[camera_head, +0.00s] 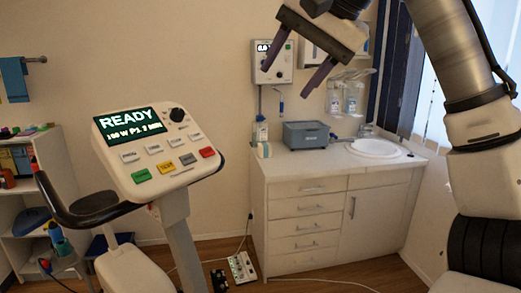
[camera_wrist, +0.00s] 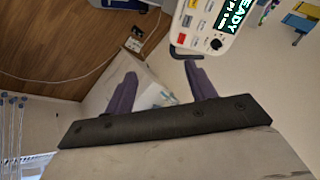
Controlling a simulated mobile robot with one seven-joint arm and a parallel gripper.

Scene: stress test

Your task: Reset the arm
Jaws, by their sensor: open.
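My gripper (camera_head: 298,72) hangs at the top centre of the head view, in the air in front of the back wall, with my arm coming in from the right. Its two dark purple fingers are apart with nothing between them. In the wrist view my gripper (camera_wrist: 162,82) also shows spread and empty, with the room appearing turned around behind it. Nothing touches the fingers in either view.
An exercise bike console (camera_head: 155,145) reading READY stands at left. A white cabinet (camera_head: 310,215) with a grey box (camera_head: 306,135) and a sink (camera_head: 375,148) stands behind. A wall device (camera_head: 272,62) is near my gripper in the picture. A power strip (camera_head: 242,267) and cables lie on the floor.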

